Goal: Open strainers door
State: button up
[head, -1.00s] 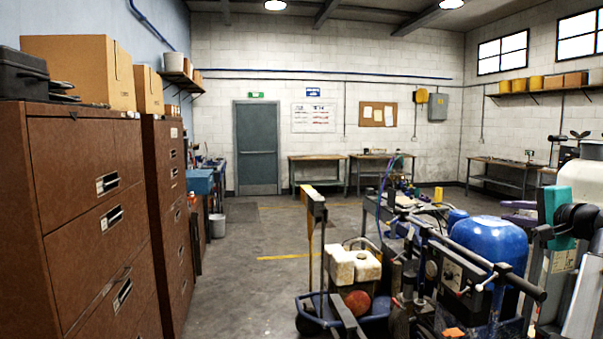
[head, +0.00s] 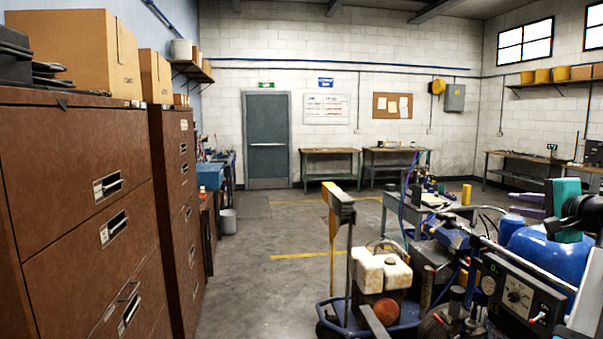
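No door that I can tell is marked as the strainers door shows; any labels are too small to read. A brown cabinet (head: 85,205) with several closed drawers fills the near left. A second brown cabinet (head: 177,190) stands just behind it, its fronts also closed. A grey-green door (head: 267,140) in the far wall is shut. Part of my arm, black and teal, shows at the right edge.
A line striper (head: 520,290) with a blue tank and hoses crowds the right foreground. A cart (head: 398,316) with a cream container stands left of it. Workbenches (head: 330,152) line the back wall. Clear floor (head: 255,275) runs between the cabinets and the cart.

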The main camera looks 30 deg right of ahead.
aim_at(59, 168)
jog(key=u, duration=0.1)
jog(key=i, duration=1.2)
jog(key=u, duration=0.05)
jog(key=k, duration=0.15)
jog(key=u, duration=2.35)
jog(key=k, duration=0.35)
